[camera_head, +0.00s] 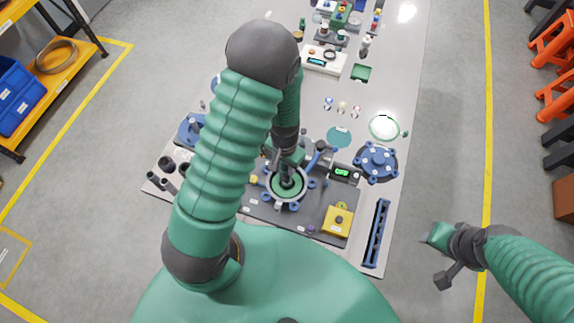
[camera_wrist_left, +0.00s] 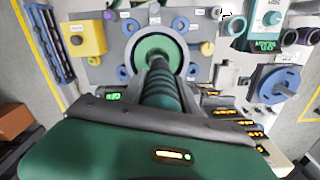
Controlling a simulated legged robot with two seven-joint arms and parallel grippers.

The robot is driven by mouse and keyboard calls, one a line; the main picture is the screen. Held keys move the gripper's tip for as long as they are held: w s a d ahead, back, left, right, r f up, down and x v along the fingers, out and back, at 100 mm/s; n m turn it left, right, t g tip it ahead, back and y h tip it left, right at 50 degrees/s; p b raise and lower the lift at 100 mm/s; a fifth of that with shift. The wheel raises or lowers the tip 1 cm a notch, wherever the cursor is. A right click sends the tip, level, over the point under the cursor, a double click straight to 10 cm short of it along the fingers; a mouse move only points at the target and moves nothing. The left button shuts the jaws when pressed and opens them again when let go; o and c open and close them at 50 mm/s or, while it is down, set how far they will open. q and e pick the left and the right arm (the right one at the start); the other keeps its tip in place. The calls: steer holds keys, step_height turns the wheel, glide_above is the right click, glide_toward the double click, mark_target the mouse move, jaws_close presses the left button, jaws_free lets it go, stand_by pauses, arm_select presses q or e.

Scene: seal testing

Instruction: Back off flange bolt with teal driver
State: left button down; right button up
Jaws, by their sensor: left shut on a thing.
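The flange (camera_head: 286,182), a round grey ring with a green inside and blue lugs around it, sits on a dark plate. It also shows in the left wrist view (camera_wrist_left: 156,49). My left gripper (camera_head: 287,160) is over the flange, shut on the ribbed teal driver (camera_wrist_left: 162,88). The driver points at the flange, and its tip is hidden, so contact with a bolt cannot be told. The single bolts are too small to make out. My right gripper (camera_head: 432,238) is off the table at the right; its fingers are not clear.
A yellow block (camera_head: 338,220) sits on the plate's front right corner. A blue flange cover (camera_head: 376,162) and a long dark blue rack (camera_head: 376,233) lie to the right. Dark cylinders (camera_head: 168,165) stand at the left.

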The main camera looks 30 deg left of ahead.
arm_select(q)
steer(key=shift+d, duration=0.45)
arm_select(e)
steer(key=shift+d+f, duration=0.15)
steer(key=shift+d, duration=0.35)
arm_select(q)
steer(key=shift+a+f, duration=0.1)
arm_select(e)
steer(key=shift+a, duration=0.1)
arm_select(q)
steer(key=shift+a+f+b, duration=0.2)
steer(key=shift+a+b, duration=0.05)
steer(key=shift+b, duration=0.05)
arm_select(e)
steer(key=shift+a+f, duration=0.15)
steer(key=shift+a, duration=0.1)
arm_select(q)
steer(key=shift+f, duration=0.1)
steer(key=shift+d+f, duration=0.2)
arm_select(e)
steer(key=shift+d+f, duration=0.25)
steer(key=shift+f, duration=0.05)
arm_select(q)
steer(key=shift+a+f+b, duration=0.1)
steer(key=shift+f+b, duration=0.15)
steer(key=shift+b, duration=0.2)
arm_select(e)
steer(key=shift+a+f, duration=0.15)
